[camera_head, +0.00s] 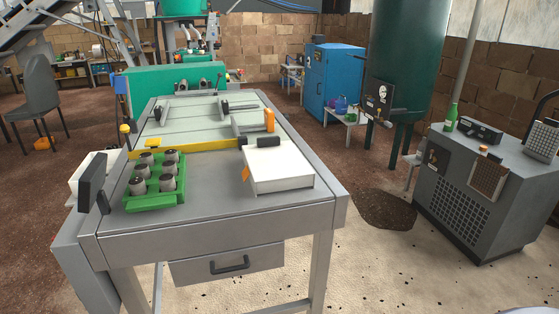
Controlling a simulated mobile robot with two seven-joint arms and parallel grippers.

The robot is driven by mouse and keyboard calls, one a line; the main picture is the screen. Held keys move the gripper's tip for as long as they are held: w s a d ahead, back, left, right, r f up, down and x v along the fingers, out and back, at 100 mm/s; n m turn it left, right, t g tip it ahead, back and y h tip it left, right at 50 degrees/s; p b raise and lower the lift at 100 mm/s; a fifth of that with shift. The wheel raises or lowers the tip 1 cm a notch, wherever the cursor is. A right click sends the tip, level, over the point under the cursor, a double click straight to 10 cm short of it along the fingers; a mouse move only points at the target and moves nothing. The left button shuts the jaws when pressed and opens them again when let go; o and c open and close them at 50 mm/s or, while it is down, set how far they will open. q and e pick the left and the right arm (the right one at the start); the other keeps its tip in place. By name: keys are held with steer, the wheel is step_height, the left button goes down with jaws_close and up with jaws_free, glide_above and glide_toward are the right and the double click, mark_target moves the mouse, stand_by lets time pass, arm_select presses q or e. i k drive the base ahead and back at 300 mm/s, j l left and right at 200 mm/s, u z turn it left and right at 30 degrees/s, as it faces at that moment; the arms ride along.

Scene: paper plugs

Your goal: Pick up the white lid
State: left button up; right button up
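A white, flat, box-like piece (282,170) lies on the right front part of the grey metal table (215,205). Its top is white and its sides look cream. It may be the white lid, alone or on a box; I cannot tell which. A black block (268,141) sits at its back edge, and a small orange tag (246,173) is at its left side. Neither of my grippers is in view.
A green tray (140,206) with several grey cylindrical plugs stands at the table's left front. A yellow bar (200,147) crosses behind it. A dark panel (92,181) rises at the left edge. The table's front strip is clear. A grey cabinet (470,195) stands right.

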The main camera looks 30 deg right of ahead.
mark_target(271, 165)
steer(key=k+z, duration=0.15)
steer(key=z, duration=0.9)
